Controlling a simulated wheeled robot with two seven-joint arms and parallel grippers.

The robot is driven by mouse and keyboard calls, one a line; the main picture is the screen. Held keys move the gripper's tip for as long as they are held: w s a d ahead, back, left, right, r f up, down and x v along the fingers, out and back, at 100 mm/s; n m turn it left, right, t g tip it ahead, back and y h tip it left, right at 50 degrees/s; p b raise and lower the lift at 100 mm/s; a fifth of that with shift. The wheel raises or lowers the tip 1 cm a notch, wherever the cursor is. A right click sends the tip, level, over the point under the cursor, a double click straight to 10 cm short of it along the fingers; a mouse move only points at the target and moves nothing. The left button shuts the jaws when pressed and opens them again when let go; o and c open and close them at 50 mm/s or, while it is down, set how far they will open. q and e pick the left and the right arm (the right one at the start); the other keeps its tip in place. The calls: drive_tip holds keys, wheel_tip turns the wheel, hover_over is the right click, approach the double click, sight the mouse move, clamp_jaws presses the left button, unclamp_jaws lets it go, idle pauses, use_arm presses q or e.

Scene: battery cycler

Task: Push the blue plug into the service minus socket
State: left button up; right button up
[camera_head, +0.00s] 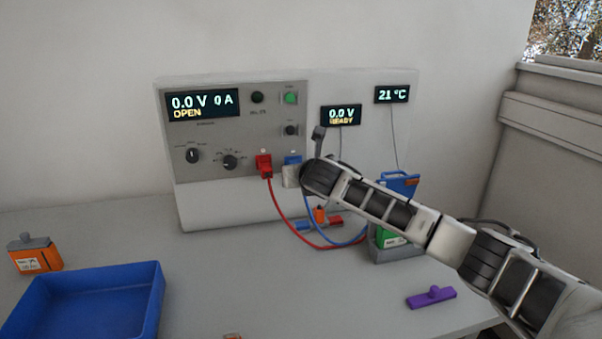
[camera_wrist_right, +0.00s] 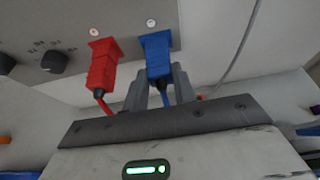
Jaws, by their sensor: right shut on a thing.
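The blue plug (camera_head: 292,160) is at the lower right of the cycler's front panel (camera_head: 240,130), just right of the red plug (camera_head: 264,166). My right gripper (camera_head: 291,176) is shut on it. In the right wrist view, the blue plug (camera_wrist_right: 158,58) sits between the two grey fingers (camera_wrist_right: 160,90), its front end at the panel, level with the red plug (camera_wrist_right: 103,62). A small round fitting (camera_wrist_right: 151,22) shows above it. The socket behind the plug is hidden, and I cannot tell how deep the plug sits. My left gripper is not in view.
Red and blue cables (camera_head: 300,229) loop to a holder with a green battery (camera_head: 391,237), behind my right forearm. A blue tray (camera_head: 150,310), an orange battery (camera_head: 36,258) and a purple piece (camera_head: 431,297) lie on the table.

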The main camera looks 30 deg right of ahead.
drive_tip(key=o, duration=1)
drive_tip(key=shift+s, duration=0.1)
